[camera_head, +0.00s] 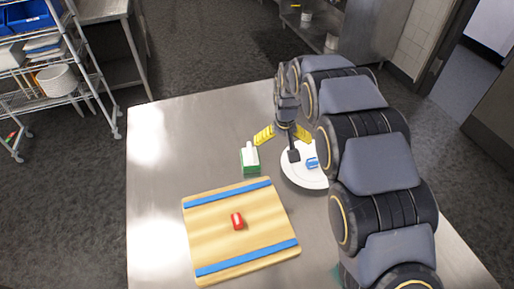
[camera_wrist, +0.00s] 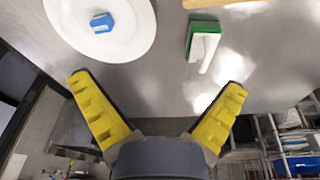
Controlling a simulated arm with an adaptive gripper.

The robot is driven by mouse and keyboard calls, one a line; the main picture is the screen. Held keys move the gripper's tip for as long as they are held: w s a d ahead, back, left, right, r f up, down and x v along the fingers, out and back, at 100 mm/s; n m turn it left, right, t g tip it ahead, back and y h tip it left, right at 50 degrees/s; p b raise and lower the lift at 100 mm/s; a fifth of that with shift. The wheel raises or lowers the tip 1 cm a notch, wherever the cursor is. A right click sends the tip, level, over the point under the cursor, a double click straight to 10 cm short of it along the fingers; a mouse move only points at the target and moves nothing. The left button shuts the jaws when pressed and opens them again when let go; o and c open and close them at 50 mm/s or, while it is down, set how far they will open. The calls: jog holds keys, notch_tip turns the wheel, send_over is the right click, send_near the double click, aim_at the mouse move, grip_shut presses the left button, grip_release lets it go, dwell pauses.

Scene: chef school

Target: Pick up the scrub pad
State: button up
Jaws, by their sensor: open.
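The scrub pad (camera_head: 250,158), green below with a white handle on top, lies on the metal table just behind the cutting board. In the wrist view the scrub pad (camera_wrist: 192,46) is at the top, right of centre, beyond the fingertips. My gripper (camera_head: 283,134) has its yellow fingers spread wide with nothing between them. It is above the table, by the plate and to the right of the scrub pad. In the wrist view my gripper (camera_wrist: 157,85) shows both fingers apart and not touching the pad.
A white plate (camera_head: 295,177) with a blue object (camera_head: 311,163) on it sits right of the pad, partly hidden by my arm. A wooden board (camera_head: 215,250) with blue strips holds a red object (camera_head: 237,221). The table's left side is clear.

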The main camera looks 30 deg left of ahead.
aim_at(250, 152)
jog(key=shift+n+y, duration=0.6)
jog(key=shift+n, duration=0.1)
jog(key=a+f, duration=0.2)
jog(key=a, duration=0.1)
jog(key=a+f, duration=0.5)
jog(key=a, duration=0.1)
jog(key=shift+w+a+f, duration=0.1)
jog(key=shift+a+f, duration=0.2)
jog(key=shift+f, duration=0.05)
jog(key=shift+w+x, duration=0.2)
jog(key=shift+x, duration=1.65)
jog(key=shift+w+x, duration=0.2)
jog(key=shift+x, duration=1.6)
jog(key=c, duration=1.2)
